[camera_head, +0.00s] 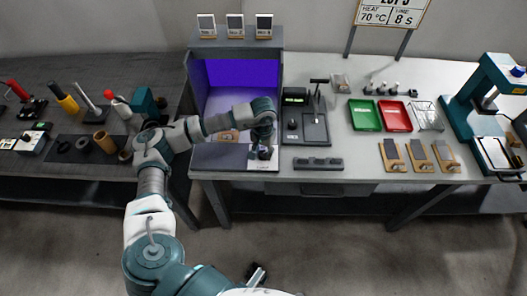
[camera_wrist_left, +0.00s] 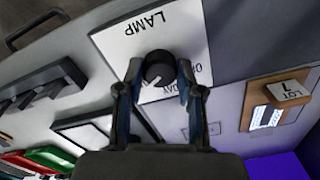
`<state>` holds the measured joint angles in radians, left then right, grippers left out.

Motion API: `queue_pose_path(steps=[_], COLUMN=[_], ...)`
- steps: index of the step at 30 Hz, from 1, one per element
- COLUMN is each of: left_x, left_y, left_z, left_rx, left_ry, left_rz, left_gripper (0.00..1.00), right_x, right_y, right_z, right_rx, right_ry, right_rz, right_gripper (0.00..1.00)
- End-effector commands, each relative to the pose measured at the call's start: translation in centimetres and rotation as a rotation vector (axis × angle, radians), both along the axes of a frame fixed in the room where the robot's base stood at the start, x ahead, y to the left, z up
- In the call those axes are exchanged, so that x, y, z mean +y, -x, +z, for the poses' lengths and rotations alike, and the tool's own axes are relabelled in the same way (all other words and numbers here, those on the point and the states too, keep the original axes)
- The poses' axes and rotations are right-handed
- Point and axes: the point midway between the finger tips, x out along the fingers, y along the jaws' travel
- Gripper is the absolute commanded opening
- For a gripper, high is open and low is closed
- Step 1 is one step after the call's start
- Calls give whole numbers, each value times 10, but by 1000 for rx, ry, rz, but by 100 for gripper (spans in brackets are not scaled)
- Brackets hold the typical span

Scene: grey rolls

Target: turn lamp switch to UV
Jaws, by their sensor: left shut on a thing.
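The lamp switch is a round black knob (camera_wrist_left: 158,68) on a white plate marked LAMP (camera_wrist_left: 187,20), seen in the left wrist view. My left gripper (camera_wrist_left: 157,82) has its fingers on both sides of the knob and is shut on it. The knob carries a pale pointer mark at its lower left. Lettering beside the knob is partly covered by a finger; DAY can be partly read. In the head view my left gripper (camera_head: 264,153) is at the front edge of the light booth (camera_head: 234,42), whose inside glows violet, and it hides the knob.
Right of the booth stand a black device (camera_head: 305,128), a green tray (camera_head: 364,116) and a red tray (camera_head: 395,117). A dark bar (camera_head: 318,164) lies along the front edge.

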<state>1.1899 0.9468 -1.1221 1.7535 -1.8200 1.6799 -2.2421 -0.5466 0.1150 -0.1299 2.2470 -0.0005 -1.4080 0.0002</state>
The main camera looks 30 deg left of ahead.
Motion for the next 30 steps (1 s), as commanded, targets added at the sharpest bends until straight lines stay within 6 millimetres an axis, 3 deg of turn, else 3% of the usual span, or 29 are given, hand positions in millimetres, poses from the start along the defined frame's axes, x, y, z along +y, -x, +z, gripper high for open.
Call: queue_pose_path(steps=[7,8,10,22,30], left_x=[2,2,1,0,1], left_y=[-4,-4,-3,-2,-3], left_z=[4,4,4,9,62], left_rx=[-15,-15,-13,-7,-10], left_ry=[-1,-1,0,1,1], left_rz=[6,6,5,3,4], left_gripper=[2,44,62,62,62], right_x=[0,0,0,0,0], right_y=[0,0,0,0,0], right_z=[0,0,0,0,0], right_rx=[0,0,0,-2,-2], right_ry=[0,0,1,-1,-1], right_rz=[0,0,0,1,1], right_gripper=[40,40,40,40,40])
